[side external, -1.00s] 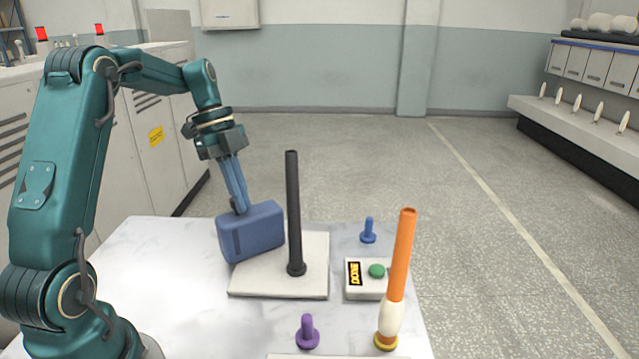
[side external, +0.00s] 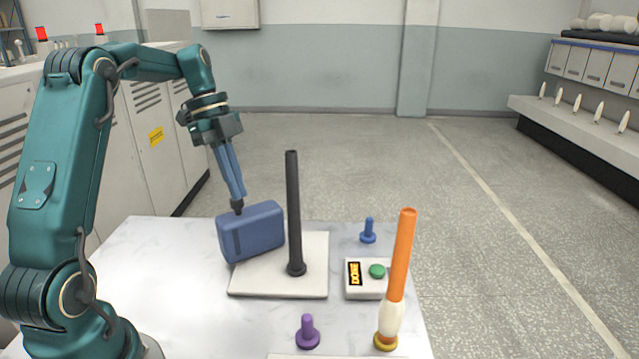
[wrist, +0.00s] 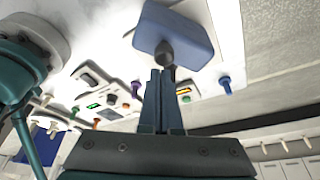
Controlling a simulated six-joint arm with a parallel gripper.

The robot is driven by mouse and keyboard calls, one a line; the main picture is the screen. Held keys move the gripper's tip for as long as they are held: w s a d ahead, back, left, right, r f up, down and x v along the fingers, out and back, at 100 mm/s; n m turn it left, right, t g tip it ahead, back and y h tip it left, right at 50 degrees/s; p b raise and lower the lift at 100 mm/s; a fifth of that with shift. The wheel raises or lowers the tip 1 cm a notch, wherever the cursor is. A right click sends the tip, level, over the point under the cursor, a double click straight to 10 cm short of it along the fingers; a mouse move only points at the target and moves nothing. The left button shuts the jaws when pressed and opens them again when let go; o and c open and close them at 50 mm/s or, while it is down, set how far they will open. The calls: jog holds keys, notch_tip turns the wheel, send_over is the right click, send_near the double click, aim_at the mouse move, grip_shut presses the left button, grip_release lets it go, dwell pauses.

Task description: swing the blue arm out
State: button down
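The blue arm (side external: 252,232) looks like a thick blue block with rounded edges. It stands beside the dark upright post (side external: 294,215) at the back left of a white base plate (side external: 275,285). A dark knob (side external: 237,207) sticks up from its top left; the wrist view shows the knob (wrist: 165,52) and the blue arm (wrist: 178,30) just beyond my fingers. My gripper (side external: 236,196) points down at the knob, its fingertips at or just above it. In the wrist view my gripper (wrist: 160,72) has its fingers close together with only a thin slit between. Whether they touch the knob is unclear.
A box with a green button (side external: 377,271) stands right of the base plate. A blue peg (side external: 368,231), a purple peg (side external: 307,333) and a tall orange rod (side external: 402,255) stand around it. The white tabletop (side external: 170,270) is bare at the left.

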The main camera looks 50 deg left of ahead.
aim_at(247, 219)
jog(key=shift+v, duration=1.4)
jog(key=shift+d, duration=0.15)
jog(key=s+d+r+t+y, duration=0.1)
jog(key=s+d+r, duration=0.2)
jog(key=d, duration=0.4)
jog(key=s+d+r+t+y, duration=0.1)
jog(key=s+d+r, duration=0.15)
jog(key=d, duration=0.45)
jog(key=s+d+f+n+t+y, duration=0.1)
jog(key=s+d+f+n+t, duration=0.2)
jog(key=s+f+n, duration=0.4)
jog(key=n, duration=0.9)
jog(key=shift+y, duration=0.4)
